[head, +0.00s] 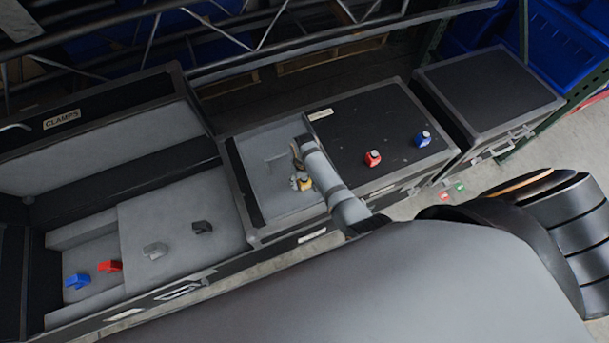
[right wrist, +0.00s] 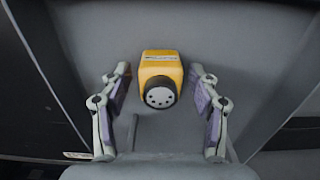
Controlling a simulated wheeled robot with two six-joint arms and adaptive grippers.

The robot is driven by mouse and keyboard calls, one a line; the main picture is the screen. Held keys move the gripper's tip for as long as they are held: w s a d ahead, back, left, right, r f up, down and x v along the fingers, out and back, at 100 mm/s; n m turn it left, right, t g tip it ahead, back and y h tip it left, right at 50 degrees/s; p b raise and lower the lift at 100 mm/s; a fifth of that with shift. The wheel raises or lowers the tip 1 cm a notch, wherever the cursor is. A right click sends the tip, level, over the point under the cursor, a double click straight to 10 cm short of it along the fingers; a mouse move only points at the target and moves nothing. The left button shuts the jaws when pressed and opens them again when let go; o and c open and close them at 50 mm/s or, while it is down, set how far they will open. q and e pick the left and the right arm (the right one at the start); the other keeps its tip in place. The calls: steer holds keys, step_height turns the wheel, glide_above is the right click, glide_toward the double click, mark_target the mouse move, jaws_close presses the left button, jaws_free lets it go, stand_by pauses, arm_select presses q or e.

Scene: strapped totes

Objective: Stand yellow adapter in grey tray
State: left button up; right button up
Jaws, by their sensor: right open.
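The yellow adapter (head: 304,184) is in the grey tray (head: 256,158) at the left of the middle case. My right gripper (head: 297,165) is over the tray. In the right wrist view its fingers (right wrist: 159,75) are wide apart, one on each side of the adapter, with gaps on both sides. My left gripper is not in view.
A red adapter (head: 373,158) and a blue one (head: 423,139) are on the black panel (head: 345,128) right of the tray. The open clamps case (head: 187,268) at the left holds blue, red, grey and black clamps. A closed case (head: 487,88) stands at the right.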

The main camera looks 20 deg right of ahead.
step_height(320, 180, up, 12)
steer(key=shift+f+p, duration=0.1)
steer(key=shift+p, duration=0.6)
steer(key=s+d+r+t+h, duration=0.1)
steer(key=s+d+r+t, duration=0.1)
steer(key=s+d+r, duration=0.4)
steer(key=s+d+r+t, duration=0.2)
steer(key=s+r, duration=0.2)
steer(key=s, duration=0.4)
step_height(320, 180, down, 24)
steer(key=s+d+f+g, duration=0.1)
steer(key=s+d+g, duration=0.1)
steer(key=d, duration=0.1)
steer(key=s+f, duration=1.7)
steer(key=s, duration=0.2)
steer(key=shift+d+g, duration=0.35)
steer(key=shift+g, duration=0.05)
